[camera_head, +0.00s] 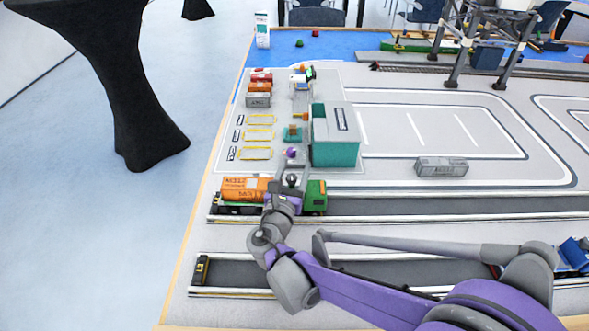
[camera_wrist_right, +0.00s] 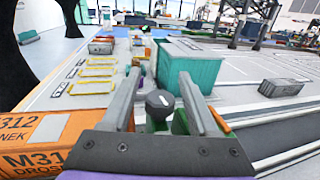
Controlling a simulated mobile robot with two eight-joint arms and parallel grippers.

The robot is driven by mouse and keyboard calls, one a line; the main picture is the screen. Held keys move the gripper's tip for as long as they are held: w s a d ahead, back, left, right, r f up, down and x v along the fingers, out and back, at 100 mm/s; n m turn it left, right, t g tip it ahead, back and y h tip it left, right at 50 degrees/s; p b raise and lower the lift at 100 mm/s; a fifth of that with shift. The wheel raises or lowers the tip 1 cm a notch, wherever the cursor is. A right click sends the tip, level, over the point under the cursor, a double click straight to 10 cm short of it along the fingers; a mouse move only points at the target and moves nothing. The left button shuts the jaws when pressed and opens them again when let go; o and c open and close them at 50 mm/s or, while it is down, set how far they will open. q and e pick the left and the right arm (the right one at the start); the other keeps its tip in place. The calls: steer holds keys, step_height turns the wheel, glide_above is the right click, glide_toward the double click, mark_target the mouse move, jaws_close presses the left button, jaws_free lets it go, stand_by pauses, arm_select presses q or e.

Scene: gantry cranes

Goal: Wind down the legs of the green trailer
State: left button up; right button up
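A small teal piece (camera_head: 292,134), possibly part of the green trailer, stands beside a large open teal box (camera_head: 335,152). The box also shows in the right wrist view (camera_wrist_right: 190,73). A small purple part (camera_head: 291,152) lies just beyond my right gripper (camera_head: 292,168). I cannot make out the trailer's legs or a crank clearly. In the right wrist view, the right gripper's fingers (camera_wrist_right: 160,82) are apart. A dark grey round knob (camera_wrist_right: 160,103) shows between them; I cannot tell if they touch it. My left gripper is out of view.
A grey container (camera_head: 441,167) stands on the right. Yellow frames (camera_head: 258,135) lie left. A gantry crane (camera_head: 485,45) stands at the back.

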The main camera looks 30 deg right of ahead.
jaws_close()
steer(key=shift+s+d+m+g+h, duration=0.1)
steer(key=shift+s+m+g+h, duration=0.05)
steer(key=shift+m+g+h, duration=0.5)
steer(key=shift+s+d+m+g+h, duration=0.1)
steer(key=shift+m+g+h, duration=0.35)
steer(key=shift+g, duration=0.3)
steer(key=shift+o, duration=0.6)
jaws_free()
steer(key=p+v, duration=0.1)
steer(key=v, duration=1)
